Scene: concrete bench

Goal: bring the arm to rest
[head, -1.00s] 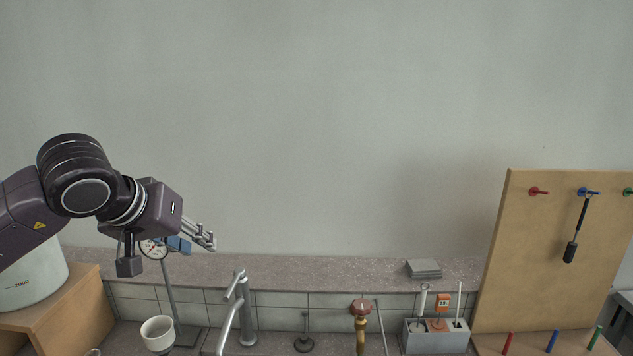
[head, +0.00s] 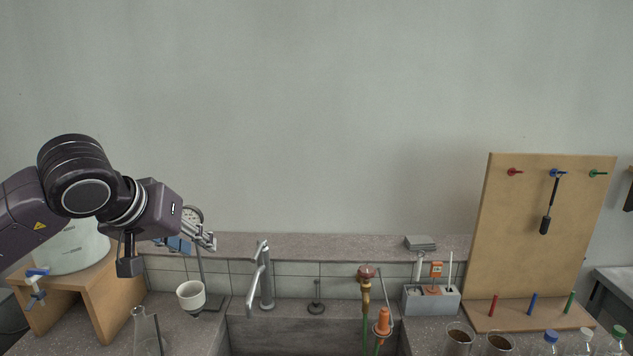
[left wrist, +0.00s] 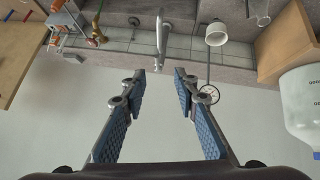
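My left arm comes in from the left in the head view. Its gripper (head: 205,238) is held in the air above the back left of the bench, in front of the gauge stand. In the left wrist view the two blue-padded fingers (left wrist: 158,100) are spread apart with nothing between them. The tap and the back ledge show beyond the fingertips. My right gripper is not in either view.
A white container (head: 75,248) sits on a wooden stand (head: 110,300). A pegboard (head: 535,255) stands at right. The wall space above is clear.

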